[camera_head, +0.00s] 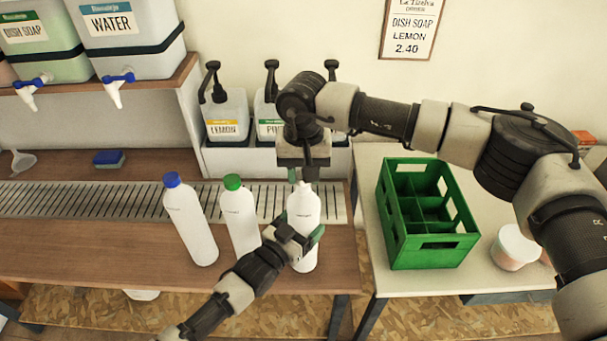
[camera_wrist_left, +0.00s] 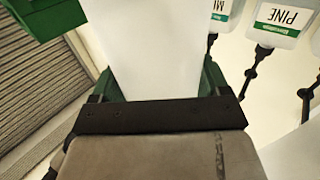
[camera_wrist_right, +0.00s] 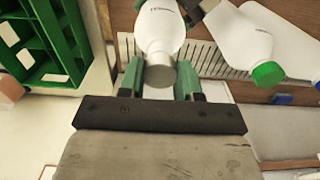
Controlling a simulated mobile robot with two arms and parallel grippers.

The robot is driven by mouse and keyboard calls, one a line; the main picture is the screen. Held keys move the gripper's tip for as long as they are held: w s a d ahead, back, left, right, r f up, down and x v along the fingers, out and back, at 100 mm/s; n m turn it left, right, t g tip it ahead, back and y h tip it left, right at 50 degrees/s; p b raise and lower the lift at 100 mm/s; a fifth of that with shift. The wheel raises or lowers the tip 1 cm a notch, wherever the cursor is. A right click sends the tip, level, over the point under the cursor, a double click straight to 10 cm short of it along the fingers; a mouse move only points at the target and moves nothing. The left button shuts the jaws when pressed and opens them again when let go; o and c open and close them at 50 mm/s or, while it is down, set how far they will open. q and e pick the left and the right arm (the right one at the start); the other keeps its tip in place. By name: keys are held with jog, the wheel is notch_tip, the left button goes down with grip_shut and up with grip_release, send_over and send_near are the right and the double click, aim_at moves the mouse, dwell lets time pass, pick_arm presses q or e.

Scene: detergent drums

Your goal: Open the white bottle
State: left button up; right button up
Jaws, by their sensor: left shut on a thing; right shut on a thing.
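The white bottle with a grey cap (camera_head: 304,208) stands upright at the front right of the wooden counter. My left gripper (camera_head: 299,240) is shut around its lower body; the left wrist view shows the bottle's white side (camera_wrist_left: 150,45) between the green fingers. My right gripper (camera_head: 303,172) comes down from above and is shut on the grey cap (camera_wrist_right: 160,77), which sits between its fingertips in the right wrist view. The cap is at the bottle's neck; I cannot tell whether it is loosened. In the head view the gripper mostly hides it.
A green-capped bottle (camera_head: 239,217) and a blue-capped bottle (camera_head: 189,222) stand to the left. A green divided crate (camera_head: 437,255) and a tub (camera_head: 513,249) are on the white table at right. Pump dispensers (camera_head: 227,118) stand behind; a sponge (camera_head: 108,158) lies at left.

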jog(key=shift+r, duration=0.25)
jog(key=shift+r, duration=2)
pick_arm(q)
jog(key=o, duration=1.7)
